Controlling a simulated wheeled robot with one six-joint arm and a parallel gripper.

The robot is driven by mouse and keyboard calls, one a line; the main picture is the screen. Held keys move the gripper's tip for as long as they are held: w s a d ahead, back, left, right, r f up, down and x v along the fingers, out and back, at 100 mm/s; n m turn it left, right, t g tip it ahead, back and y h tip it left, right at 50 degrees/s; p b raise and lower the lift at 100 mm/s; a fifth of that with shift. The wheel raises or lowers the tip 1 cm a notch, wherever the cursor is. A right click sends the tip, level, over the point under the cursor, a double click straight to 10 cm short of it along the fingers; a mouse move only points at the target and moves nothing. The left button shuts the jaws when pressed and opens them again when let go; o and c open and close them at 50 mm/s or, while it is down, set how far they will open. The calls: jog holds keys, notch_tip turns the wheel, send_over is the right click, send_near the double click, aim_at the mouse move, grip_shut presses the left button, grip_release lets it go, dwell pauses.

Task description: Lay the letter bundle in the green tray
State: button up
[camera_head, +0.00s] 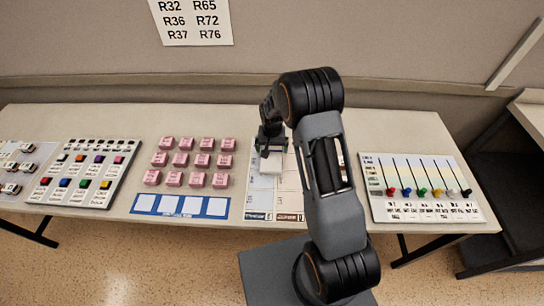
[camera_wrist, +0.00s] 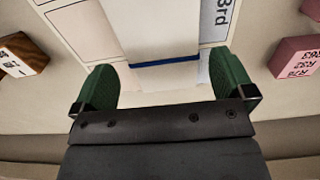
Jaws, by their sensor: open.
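The letter bundle (camera_wrist: 160,35) is a white stack with a dark blue band, seen in the wrist view between my fingers. In the head view it is a small pale block (camera_head: 271,165) on a pale printed sheet or board, partly hidden by my gripper. My gripper (camera_wrist: 163,72) is open, with one green-padded finger on each side of the bundle; it also shows from above in the head view (camera_head: 270,146). I cannot make out a green tray in either view.
The long table (camera_head: 120,118) holds several pink blocks (camera_head: 188,160) left of my gripper, a board of coloured pieces (camera_head: 85,172) further left, and a slider board (camera_head: 420,188) at right. In the wrist view, a wooden-sided block (camera_wrist: 22,55) and a pink block (camera_wrist: 298,57) flank it.

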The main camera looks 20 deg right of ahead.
aim_at(272, 155)
jog(key=shift+s+a+f+p, duration=0.1)
jog(key=shift+f+p, duration=0.25)
jog(key=shift+f, duration=0.85)
jog(key=shift+s+f+p, duration=0.1)
jog(key=shift+f+p, duration=0.25)
jog(key=shift+f, duration=0.8)
jog(key=c, duration=0.8)
jog(key=shift+o, duration=0.2)
jog(key=shift+r, duration=0.1)
